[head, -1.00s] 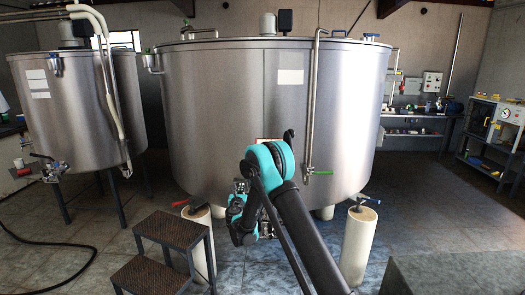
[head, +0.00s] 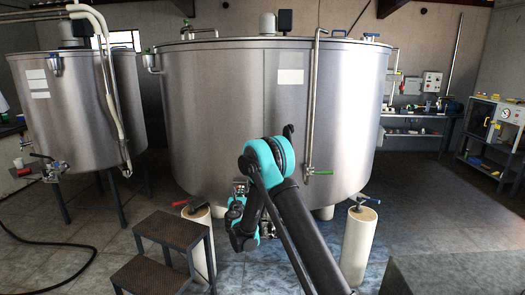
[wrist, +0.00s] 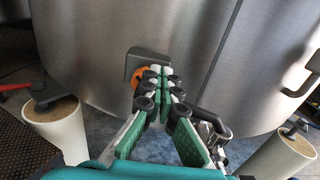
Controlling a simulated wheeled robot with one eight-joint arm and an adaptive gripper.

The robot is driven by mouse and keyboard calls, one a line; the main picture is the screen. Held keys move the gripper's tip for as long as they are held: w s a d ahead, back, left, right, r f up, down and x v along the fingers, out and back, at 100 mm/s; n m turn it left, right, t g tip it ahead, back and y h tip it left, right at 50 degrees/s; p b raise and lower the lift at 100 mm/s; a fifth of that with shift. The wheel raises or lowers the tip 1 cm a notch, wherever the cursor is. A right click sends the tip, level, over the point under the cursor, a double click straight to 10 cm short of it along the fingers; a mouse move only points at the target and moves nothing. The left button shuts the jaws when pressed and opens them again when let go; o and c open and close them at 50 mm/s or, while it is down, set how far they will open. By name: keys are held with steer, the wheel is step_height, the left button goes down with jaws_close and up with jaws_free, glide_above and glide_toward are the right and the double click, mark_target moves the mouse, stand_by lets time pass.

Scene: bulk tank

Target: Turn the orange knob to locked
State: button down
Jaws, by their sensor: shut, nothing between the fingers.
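The orange knob (wrist: 139,77) sits on a grey housing (wrist: 148,60) on the lower front wall of the steel tank (head: 230,110). It shows in the wrist view, partly hidden behind my fingers; its marking cannot be read. My gripper (wrist: 163,76) is shut and empty, its fingertips close in front of the knob and just right of it. I cannot tell whether they touch it. In the head view my teal and black arm (head: 270,165) hides the knob.
A step stool (head: 165,255) stands at the front left.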

steer(key=shift+s, duration=1.2)
steer(key=shift+a, duration=0.1)
steer(key=shift+w+a+f, duration=0.1)
steer(key=shift+w+a, duration=0.35)
steer(key=shift+w, duration=0.55)
steer(key=shift+w+a+f, duration=0.1)
steer(key=shift+w+a, duration=0.4)
steer(key=shift+w, duration=0.55)
steer(key=shift+w+a+f, duration=0.1)
steer(key=shift+w+a, duration=0.35)
steer(key=shift+w, duration=0.55)
steer(key=shift+d+r, duration=0.1)
steer(key=shift+d, duration=0.45)
steer(key=shift+d, duration=0.35)
